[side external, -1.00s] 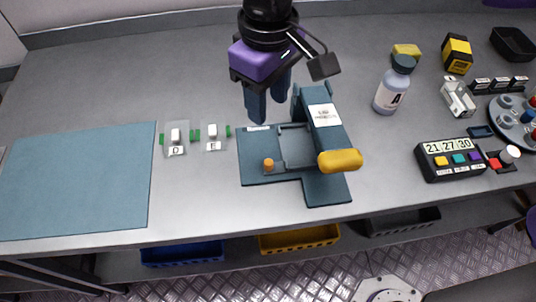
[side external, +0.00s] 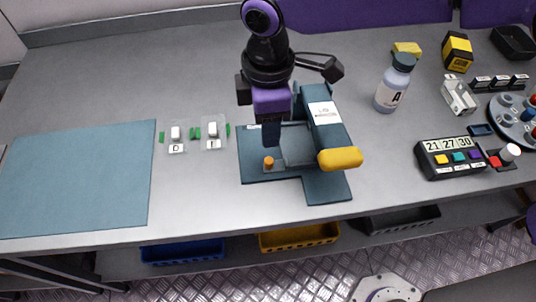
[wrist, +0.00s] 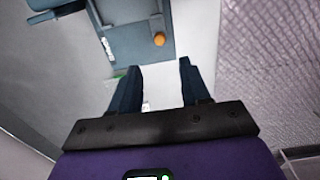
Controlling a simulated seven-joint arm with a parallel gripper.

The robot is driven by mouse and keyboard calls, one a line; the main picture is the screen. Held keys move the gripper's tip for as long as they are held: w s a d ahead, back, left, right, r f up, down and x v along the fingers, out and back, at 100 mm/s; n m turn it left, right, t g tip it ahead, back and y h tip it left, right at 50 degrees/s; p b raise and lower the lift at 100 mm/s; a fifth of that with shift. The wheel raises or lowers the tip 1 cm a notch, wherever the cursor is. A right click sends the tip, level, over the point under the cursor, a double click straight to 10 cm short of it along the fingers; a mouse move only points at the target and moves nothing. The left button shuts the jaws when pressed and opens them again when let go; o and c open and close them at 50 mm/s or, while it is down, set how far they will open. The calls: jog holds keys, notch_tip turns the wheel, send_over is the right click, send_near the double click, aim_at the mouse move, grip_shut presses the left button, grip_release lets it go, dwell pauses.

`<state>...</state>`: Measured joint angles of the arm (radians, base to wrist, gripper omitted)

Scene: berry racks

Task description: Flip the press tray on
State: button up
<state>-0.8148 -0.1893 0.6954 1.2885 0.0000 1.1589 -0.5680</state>
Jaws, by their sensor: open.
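The teal press (side external: 325,188) stands near the bench's front edge, with a raised arm, a white label and a thick yellow handle (side external: 340,158). Its flat tray part (side external: 252,168) lies at the left and carries a small orange knob (side external: 268,162). The knob also shows in the wrist view (wrist: 159,39), beyond my fingertips. My gripper (side external: 271,138) points down over the left part of the press, with its fingers overlapping in this view. In the wrist view my gripper (wrist: 155,66) has its two fingers apart with nothing between them.
Two white switches (side external: 175,133) (side external: 212,131) on clear plates sit left of the press. A teal mat (side external: 75,180) lies farther left. A bottle marked A (side external: 394,88) and a timer box (side external: 450,158) stand to the right. Bare bench lies in front of the switches.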

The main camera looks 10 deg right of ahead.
aim_at(268, 160)
notch_tip(268, 160, down, 12)
jog(key=shift+r, duration=0.2)
jog(key=shift+c, duration=0.3)
grip_shut()
